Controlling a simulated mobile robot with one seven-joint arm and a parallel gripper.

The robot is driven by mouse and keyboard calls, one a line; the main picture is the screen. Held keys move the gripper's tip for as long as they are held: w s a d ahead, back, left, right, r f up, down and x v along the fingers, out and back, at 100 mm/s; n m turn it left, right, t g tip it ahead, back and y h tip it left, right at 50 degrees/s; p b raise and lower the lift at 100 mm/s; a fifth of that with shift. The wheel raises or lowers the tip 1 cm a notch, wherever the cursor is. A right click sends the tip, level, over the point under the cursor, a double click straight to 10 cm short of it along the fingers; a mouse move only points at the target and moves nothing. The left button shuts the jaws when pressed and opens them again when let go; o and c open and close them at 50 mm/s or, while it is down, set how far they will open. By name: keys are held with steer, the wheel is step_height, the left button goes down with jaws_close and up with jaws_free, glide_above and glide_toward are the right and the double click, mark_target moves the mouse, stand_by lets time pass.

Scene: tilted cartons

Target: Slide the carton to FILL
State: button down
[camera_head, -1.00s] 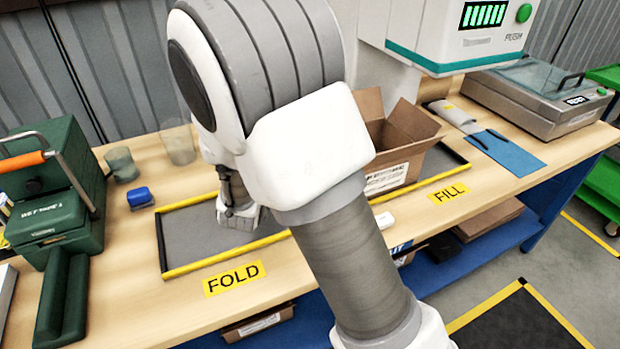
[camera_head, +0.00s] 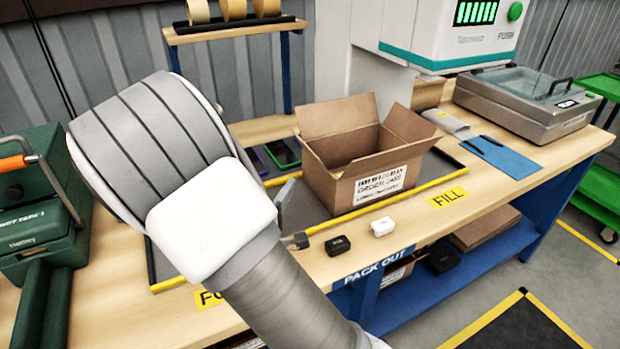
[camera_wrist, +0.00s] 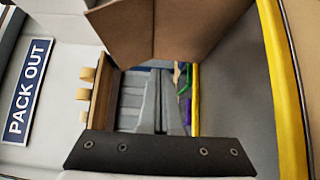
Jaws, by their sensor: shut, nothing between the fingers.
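The open brown carton (camera_head: 345,190) stands upright with its flaps spread, on the grey yellow-railed track beside the yellow FILL label (camera_head: 447,197). A white printed label faces front. In the wrist view, the carton (camera_wrist: 205,25) fills the top of the picture, just beyond the fingers. My gripper (camera_wrist: 160,75) is shut and empty. In the head view, my arm hides most of it, left of the carton. I cannot tell whether the fingers touch the carton.
The track's yellow front rail (camera_head: 410,193) runs along the table. A black case (camera_head: 338,245) and a white case (camera_head: 383,227) lie in front of it. A blue sheet (camera_head: 505,156) is to the right. A green machine (camera_head: 45,210) stands left. The FOLD label is mostly hidden.

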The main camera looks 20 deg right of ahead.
mark_target(316, 164)
steer(key=x, duration=0.4)
steer(key=shift+f+b, duration=0.1)
steer(key=shift+b, duration=0.25)
steer(key=shift+w+d+b, duration=0.2)
steer(key=shift+d+b, duration=0.2)
steer(key=shift+d, duration=0.8)
steer(key=shift+w+d, duration=0.15)
steer(key=shift+d, duration=0.55)
steer(key=w+d, duration=0.1)
steer(key=d, duration=0.5)
steer(key=w+d, duration=0.1)
steer(key=d, duration=0.5)
steer(key=w+d, duration=0.1)
steer(key=d, duration=0.6)
steer(key=shift+w+b, duration=0.25)
steer(key=shift+b, duration=0.1)
steer(key=shift+a, duration=0.1)
